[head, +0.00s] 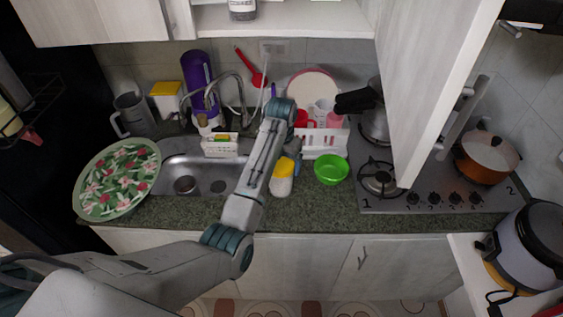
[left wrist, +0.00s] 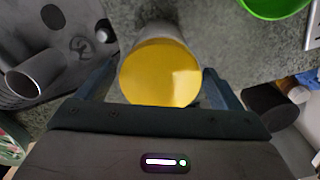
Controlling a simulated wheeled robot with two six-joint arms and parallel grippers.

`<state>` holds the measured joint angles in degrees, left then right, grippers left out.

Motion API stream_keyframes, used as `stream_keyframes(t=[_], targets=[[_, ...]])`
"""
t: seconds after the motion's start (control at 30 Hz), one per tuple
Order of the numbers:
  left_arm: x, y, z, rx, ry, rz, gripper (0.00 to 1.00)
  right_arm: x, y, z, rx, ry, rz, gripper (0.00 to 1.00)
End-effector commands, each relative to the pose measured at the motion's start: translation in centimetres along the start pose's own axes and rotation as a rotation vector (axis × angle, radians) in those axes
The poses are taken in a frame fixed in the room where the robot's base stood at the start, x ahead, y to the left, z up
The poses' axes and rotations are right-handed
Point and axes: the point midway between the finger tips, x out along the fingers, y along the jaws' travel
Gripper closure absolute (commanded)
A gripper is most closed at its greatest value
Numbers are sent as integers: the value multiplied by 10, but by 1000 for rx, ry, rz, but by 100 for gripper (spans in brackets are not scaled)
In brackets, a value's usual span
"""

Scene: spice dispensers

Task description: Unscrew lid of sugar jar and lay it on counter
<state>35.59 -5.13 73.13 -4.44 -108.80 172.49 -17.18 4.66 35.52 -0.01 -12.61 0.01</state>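The sugar jar (head: 281,186) stands on the counter in front of the dish rack, a clear-white body with a yellow lid (head: 284,167). The lid is on the jar. In the left wrist view the round yellow lid (left wrist: 160,74) faces the camera, with the pale jar body (left wrist: 151,33) behind it. My left gripper (left wrist: 160,84) is open, one dark blue finger on each side of the lid, with a visible gap at both sides. In the head view my arm partly hides the gripper beside the jar. My right gripper is not in view.
A green bowl (head: 332,170) stands close to the right of the jar. The sink (head: 205,165) lies to the left and the stove (head: 410,180) to the right. A white dish rack (head: 324,143) is behind. The counter (head: 300,212) in front is clear.

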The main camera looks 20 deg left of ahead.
Motion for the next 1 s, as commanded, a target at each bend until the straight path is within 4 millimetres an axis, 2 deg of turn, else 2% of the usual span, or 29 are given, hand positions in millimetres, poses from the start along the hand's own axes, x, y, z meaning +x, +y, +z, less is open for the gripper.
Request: stream_keyframes(t=[0.17, 0.6, 0.87, 1.0], targets=[[0, 0, 0, 83, 0, 0, 13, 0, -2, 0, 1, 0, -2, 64], [0, -2, 0, 661, -1, 0, 13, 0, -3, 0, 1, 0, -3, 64], [0, -3, 0, 823, -1, 0, 13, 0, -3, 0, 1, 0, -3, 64], [0, -3, -1, 961, -1, 0, 13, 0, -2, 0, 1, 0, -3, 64]])
